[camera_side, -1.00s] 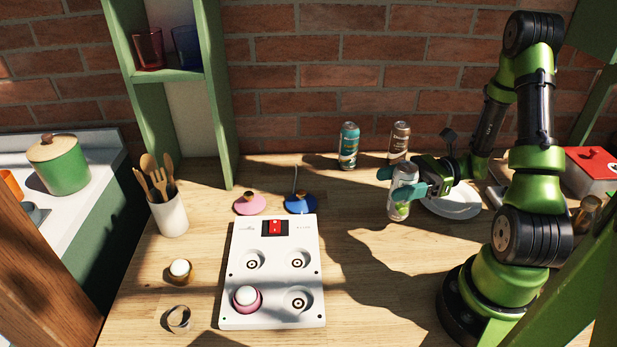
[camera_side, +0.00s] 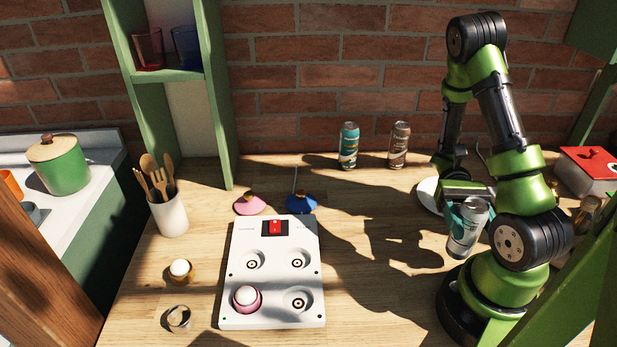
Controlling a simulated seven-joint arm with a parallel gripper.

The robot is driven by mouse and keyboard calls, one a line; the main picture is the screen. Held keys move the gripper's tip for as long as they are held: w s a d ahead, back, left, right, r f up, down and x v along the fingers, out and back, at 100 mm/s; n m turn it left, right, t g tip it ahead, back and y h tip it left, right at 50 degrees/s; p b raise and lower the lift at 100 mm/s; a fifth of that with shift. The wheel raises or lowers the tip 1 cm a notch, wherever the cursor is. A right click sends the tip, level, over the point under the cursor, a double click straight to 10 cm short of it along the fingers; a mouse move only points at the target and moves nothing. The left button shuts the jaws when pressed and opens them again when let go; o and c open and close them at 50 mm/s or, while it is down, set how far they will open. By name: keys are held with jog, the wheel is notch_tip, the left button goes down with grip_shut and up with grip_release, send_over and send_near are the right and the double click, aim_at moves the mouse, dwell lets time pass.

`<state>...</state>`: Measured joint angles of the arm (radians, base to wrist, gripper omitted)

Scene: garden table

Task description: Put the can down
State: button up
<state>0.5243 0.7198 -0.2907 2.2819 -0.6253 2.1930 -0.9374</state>
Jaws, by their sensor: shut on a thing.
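A light-coloured can (camera_side: 465,230) is held in my gripper (camera_side: 458,215), near my arm's base at the right of the side view. The can is tilted a little, its top leaning to the right. My gripper is shut on it; one teal finger shows at the can's left, and the other is mostly hidden. I cannot tell surely whether the can's bottom touches the wooden table (camera_side: 370,300). A teal can (camera_side: 348,147) and a brown can (camera_side: 399,146) stand upright at the back by the brick wall.
A white plate (camera_side: 427,194) lies behind my gripper, partly hidden. A white panel (camera_side: 275,285) with a red switch lies mid-table. A red-lidded box (camera_side: 590,165) stands at the right. The table between panel and arm is clear, in shadow.

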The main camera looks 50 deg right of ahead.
jog(key=s+d+r+n+g+h, duration=0.2)
jog(key=d+n+g+h, duration=0.4)
jog(key=d+n+h, duration=0.85)
jog(key=w+d+r+n+t+h, duration=0.3)
jog(key=w+d+n+t+h, duration=0.25)
jog(key=w+h, duration=0.65)
jog(key=shift+s+a+f+n+t+h, duration=0.1)
jog(key=shift+s+f+n+t+h, duration=0.2)
jog(key=shift+f, duration=1.05)
jog(key=shift+s+f+n+t+h, duration=0.15)
jog(key=shift+f+h, duration=0.25)
jog(key=shift+f, duration=0.9)
jog(key=shift+s+a+f+n+t+h, duration=0.1)
jog(key=shift+s+f+t+h, duration=0.2)
jog(key=shift+f, duration=1.05)
jog(key=shift+f, duration=0.15)
jog(key=o, duration=1.2)
jog(key=shift+o, duration=0.2)
